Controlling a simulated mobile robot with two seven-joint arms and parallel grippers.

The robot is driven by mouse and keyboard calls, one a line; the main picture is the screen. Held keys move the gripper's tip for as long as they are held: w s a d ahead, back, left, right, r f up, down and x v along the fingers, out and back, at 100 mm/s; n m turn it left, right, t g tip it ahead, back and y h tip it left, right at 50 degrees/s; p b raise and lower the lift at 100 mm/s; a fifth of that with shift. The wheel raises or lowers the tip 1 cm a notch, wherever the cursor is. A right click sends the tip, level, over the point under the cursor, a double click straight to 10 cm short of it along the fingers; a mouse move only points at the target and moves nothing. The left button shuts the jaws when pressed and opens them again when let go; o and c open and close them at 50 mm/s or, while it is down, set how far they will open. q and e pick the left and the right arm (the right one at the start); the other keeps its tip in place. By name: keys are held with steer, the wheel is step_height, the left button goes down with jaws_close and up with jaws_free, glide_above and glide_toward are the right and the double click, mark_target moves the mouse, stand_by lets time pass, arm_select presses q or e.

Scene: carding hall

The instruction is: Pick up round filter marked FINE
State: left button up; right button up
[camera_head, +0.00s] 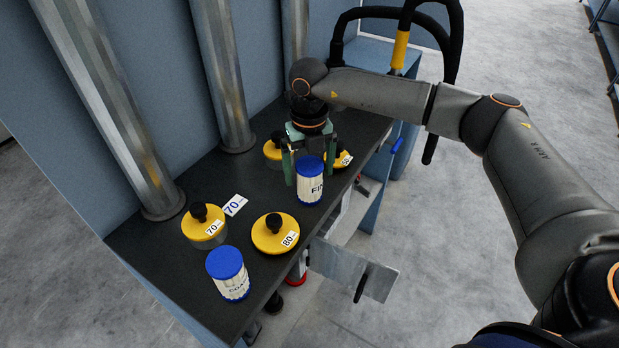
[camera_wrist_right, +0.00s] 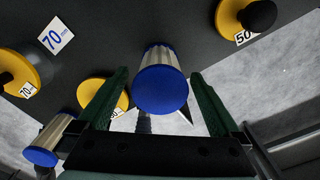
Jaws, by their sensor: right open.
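The round filter marked FINE (camera_head: 309,190) is a white pleated cylinder with a blue cap, upright on the dark bench top near its front edge. The last letters of its label are partly cut off from view. My right gripper (camera_head: 310,175) points down over it, open, with one green finger on each side. In the right wrist view the filter (camera_wrist_right: 162,88) lies between the two fingers, with gaps visible on both sides. My left gripper is not in view.
A similar blue-capped filter (camera_head: 230,276), label starting "COA", stands at the near left. Yellow knobbed lids marked 70 (camera_head: 203,225) and 80 (camera_head: 275,234) stand close by; two more are behind the gripper. A 70 card (camera_head: 235,204) lies on the bench (camera_head: 180,279). Metal pipes (camera_head: 222,75) rise behind.

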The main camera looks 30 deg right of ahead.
steer(key=shift+f, duration=1.85)
steer(key=c, duration=1.4)
steer(key=shift+r, duration=0.15)
